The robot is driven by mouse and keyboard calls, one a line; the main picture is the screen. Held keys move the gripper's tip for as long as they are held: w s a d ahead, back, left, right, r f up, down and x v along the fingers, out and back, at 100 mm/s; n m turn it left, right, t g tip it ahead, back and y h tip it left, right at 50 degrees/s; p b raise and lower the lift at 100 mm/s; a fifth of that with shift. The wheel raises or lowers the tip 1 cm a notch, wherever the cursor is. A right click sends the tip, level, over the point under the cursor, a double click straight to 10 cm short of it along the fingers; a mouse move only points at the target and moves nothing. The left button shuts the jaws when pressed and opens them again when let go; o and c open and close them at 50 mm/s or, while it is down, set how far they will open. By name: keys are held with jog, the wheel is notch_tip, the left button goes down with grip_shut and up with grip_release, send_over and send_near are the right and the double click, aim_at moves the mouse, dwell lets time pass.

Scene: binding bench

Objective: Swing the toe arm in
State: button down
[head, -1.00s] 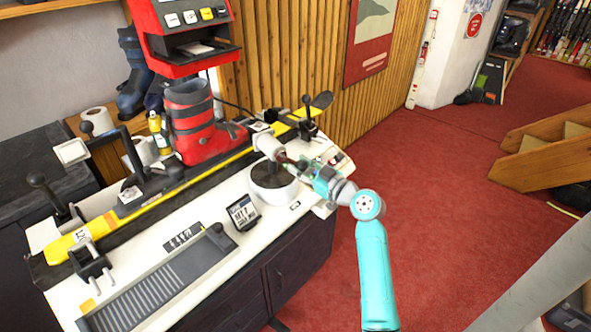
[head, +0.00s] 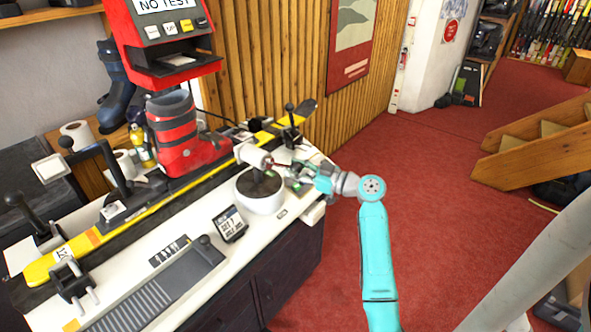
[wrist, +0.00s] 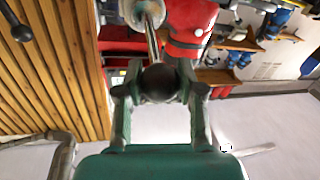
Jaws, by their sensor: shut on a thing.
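My gripper (head: 298,174) is at the near right end of the bench. In the wrist view its two fingers (wrist: 158,95) are shut around a dark ball knob (wrist: 160,82). The knob sits on the end of a metal rod (wrist: 152,45), which runs to a pale cylinder (wrist: 143,12). I take this to be the toe arm, and its pale cylinder (head: 253,156) shows in the head view beside the red boot's toe. The red boot (head: 180,135) stands upright on the yellow ski (head: 210,172). Any gap between cylinder and boot is unclear.
A white round pot with a dark top (head: 262,195) stands just left of my gripper. A small display (head: 230,224) lies in front of it. Levers and clamps (head: 70,282) stand along the ski. A red machine (head: 165,40) reads "NO TEST". Red floor (head: 430,180) is open to the right.

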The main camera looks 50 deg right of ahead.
jog(key=c, duration=0.7)
grip_release()
jog(key=shift+d+f, duration=0.1)
jog(key=shift+d, duration=0.1)
jog(key=v, duration=1.2)
